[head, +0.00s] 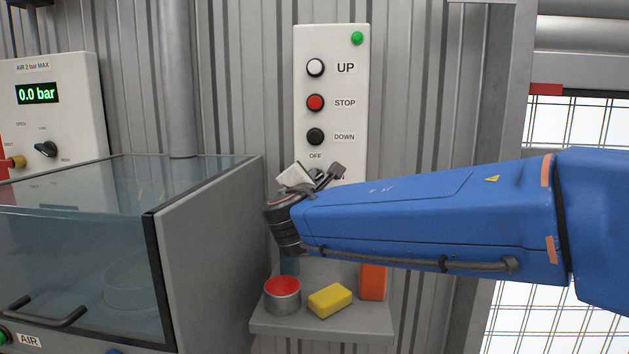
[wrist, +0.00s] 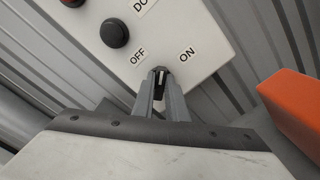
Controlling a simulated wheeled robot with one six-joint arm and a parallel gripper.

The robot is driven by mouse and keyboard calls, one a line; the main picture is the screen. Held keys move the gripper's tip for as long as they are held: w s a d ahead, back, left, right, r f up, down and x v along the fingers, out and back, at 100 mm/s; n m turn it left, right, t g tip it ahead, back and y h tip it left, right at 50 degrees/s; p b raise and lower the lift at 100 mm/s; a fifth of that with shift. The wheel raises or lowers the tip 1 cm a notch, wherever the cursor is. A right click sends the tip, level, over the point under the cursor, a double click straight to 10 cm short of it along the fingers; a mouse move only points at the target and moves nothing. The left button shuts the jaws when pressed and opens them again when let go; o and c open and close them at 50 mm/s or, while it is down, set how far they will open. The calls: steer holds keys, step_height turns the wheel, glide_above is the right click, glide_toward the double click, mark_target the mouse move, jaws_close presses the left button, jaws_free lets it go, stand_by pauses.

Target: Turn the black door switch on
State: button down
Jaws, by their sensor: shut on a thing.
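The black door switch (wrist: 158,76) shows in the wrist view as a small dark knob with a white line, on the white panel below the OFF and ON labels. My gripper (wrist: 161,90) has its two grey fingers closed on either side of this knob. The white line runs roughly upright in the wrist view, between OFF and ON; I cannot tell its exact setting. In the head view my gripper (head: 321,176) is at the panel's lower part. The knob is hidden there behind my gripper and wrist.
The white panel (head: 332,84) carries the UP, STOP and DOWN buttons and a green lamp (head: 357,38). A glazed cabinet (head: 208,240) stands left.

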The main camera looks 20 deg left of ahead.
steer(key=shift+f+m, duration=0.15)
steer(key=shift+m, duration=1.7)
steer(key=shift+f+m, duration=0.1)
steer(key=shift+m, duration=1.75)
steer(key=shift+d, duration=0.1)
steer(key=c, duration=1.8)
jaws_free()
steer(key=shift+o, duration=0.2)
steer(key=v, duration=1.7)
steer(key=shift+s, duration=0.25)
